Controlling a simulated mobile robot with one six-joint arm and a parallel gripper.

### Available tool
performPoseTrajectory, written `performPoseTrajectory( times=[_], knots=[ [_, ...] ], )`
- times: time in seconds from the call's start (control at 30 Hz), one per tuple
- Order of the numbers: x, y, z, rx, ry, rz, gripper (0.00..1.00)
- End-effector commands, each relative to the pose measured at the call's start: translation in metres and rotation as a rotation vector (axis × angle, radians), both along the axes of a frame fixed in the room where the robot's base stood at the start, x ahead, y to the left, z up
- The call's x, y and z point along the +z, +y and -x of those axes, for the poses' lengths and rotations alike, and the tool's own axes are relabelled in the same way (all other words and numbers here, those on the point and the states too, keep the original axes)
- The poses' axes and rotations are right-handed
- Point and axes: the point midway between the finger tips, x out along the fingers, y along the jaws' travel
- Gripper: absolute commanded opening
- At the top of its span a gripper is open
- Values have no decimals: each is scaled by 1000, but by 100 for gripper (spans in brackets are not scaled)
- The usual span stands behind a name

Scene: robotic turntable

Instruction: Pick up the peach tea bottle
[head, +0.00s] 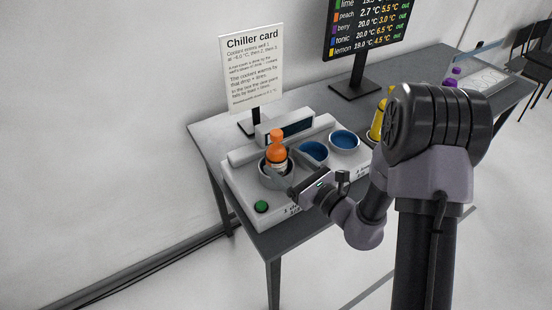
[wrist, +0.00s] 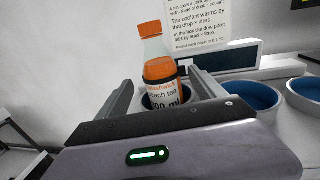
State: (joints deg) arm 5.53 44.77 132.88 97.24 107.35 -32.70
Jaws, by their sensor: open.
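The peach tea bottle (head: 276,151) has an orange cap and an orange and white label. It stands upright in the leftmost well of the white chiller (head: 239,191). My gripper (head: 281,182) is open, with a finger on each side of the bottle low down, near the well's rim. I cannot tell whether either finger touches it. The bottle's base is hidden in the well and behind my gripper.
Two blue-lined wells (head: 314,152) sit open to the right. A yellow bottle (head: 378,122) stands further right, partly behind my arm. A chiller card (head: 252,70) and a screen (head: 365,30) stand behind. A green button (head: 261,207) is at the chiller's front left. A purple bottle (head: 453,77) is on the far right.

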Motion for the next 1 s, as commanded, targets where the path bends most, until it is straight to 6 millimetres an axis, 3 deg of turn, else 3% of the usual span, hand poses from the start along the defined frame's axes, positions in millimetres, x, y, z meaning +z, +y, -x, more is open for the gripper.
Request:
performPoseTrajectory(
  times=[0.4, 0.7, 1.0],
  knots=[
    [0, 44, -48, 4, -1, 1, 79],
    [1, 49, -55, 2, 1, 0, 77],
    [1, 49, -55, 2, 1, 1, 18]
  ],
)
